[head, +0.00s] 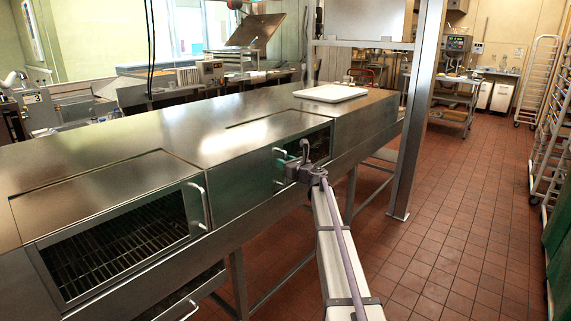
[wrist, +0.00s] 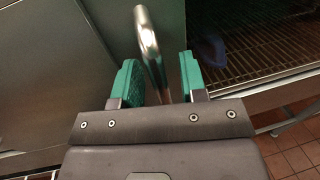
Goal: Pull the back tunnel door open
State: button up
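The back tunnel door's curved metal handle (wrist: 148,38) stands between my gripper's two green fingers (wrist: 158,78) in the wrist view. Gaps show on both sides, so my gripper is open around the handle and not closed on it. In the head view my gripper (head: 291,153) is at the handle (head: 278,151), on the front face of the long steel tunnel (head: 130,115). A steel panel (wrist: 55,75) is left of the handle. Right of it is a dark opening with a wire rack (wrist: 255,35). The handle's lower part is hidden behind my gripper.
A nearer opening with a rack (head: 115,250) and its own handle (head: 200,205) are at the left. A white tray (head: 330,92) lies on the tunnel top. A steel post (head: 415,120) stands to the right. A small blue object (wrist: 210,50) shows inside the back opening.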

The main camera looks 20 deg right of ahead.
grip_shut()
dwell(0.3)
jog(key=shift+d, duration=0.1)
